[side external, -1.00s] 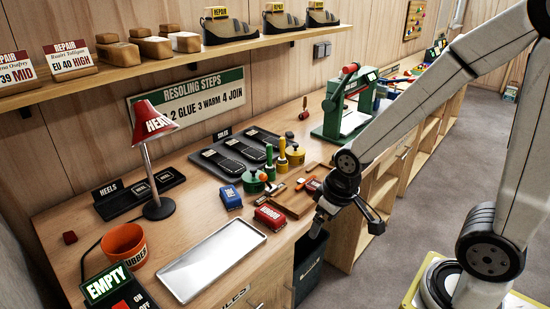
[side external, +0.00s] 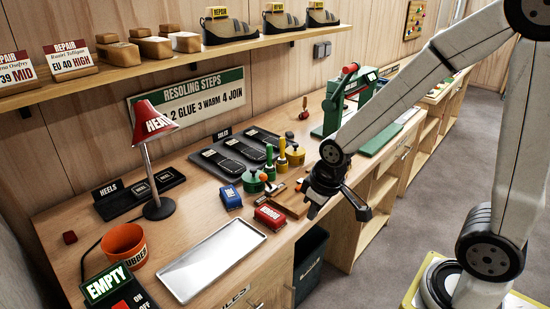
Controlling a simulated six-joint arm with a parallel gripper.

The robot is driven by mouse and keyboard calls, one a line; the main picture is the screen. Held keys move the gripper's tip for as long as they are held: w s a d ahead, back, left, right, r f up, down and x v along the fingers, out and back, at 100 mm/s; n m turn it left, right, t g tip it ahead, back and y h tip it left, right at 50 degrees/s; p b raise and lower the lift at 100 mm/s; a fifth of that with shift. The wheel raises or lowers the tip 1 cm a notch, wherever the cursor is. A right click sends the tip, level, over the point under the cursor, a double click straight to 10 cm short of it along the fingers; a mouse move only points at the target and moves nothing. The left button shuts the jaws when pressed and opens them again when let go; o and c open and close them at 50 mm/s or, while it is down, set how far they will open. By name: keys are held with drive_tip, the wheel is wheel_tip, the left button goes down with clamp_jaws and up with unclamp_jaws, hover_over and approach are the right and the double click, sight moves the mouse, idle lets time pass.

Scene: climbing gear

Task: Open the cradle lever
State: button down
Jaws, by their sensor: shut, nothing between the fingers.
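A green machine (side external: 331,106) stands on the far part of the bench, with a red-topped lever (side external: 350,69) raised at its upper end. It may be the cradle, but I cannot tell for sure. My forearm crosses in front of part of it. My gripper (side external: 312,211) is shut and empty, pointing down near the bench's front edge. It is nearer the camera than the green machine and well apart from it.
A wooden tray (side external: 296,204) with small tools lies beside my gripper. A dark bin (side external: 309,265) stands below the bench edge.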

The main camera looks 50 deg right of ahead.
sight(267, 182)
drive_tip(key=w+d+r+n, duration=0.1)
drive_tip(key=w+n, duration=0.3)
drive_tip(key=w, duration=0.9)
drive_tip(key=w+d+r+n+h, duration=0.1)
drive_tip(key=w+n, duration=0.3)
drive_tip(key=w, duration=0.9)
drive_tip(key=shift+d+r+n, duration=0.3)
drive_tip(key=shift+d+r, duration=0.1)
drive_tip(key=shift+d, duration=0.05)
drive_tip(key=shift+s, duration=0.1)
drive_tip(key=x, duration=0.9)
drive_tip(key=shift+d+f, duration=0.35)
drive_tip(key=shift+d, duration=0.15)
drive_tip(key=shift+s+d+r, duration=0.2)
drive_tip(key=shift+s+d, duration=0.35)
drive_tip(key=shift+s, duration=0.1)
drive_tip(key=shift+s+d+r, duration=0.2)
drive_tip(key=shift+s+d, duration=0.35)
drive_tip(key=shift+s, duration=0.05)
drive_tip(key=shift+d+r+y, duration=0.3)
drive_tip(key=shift+d+y, duration=0.15)
drive_tip(key=shift+y, duration=0.05)
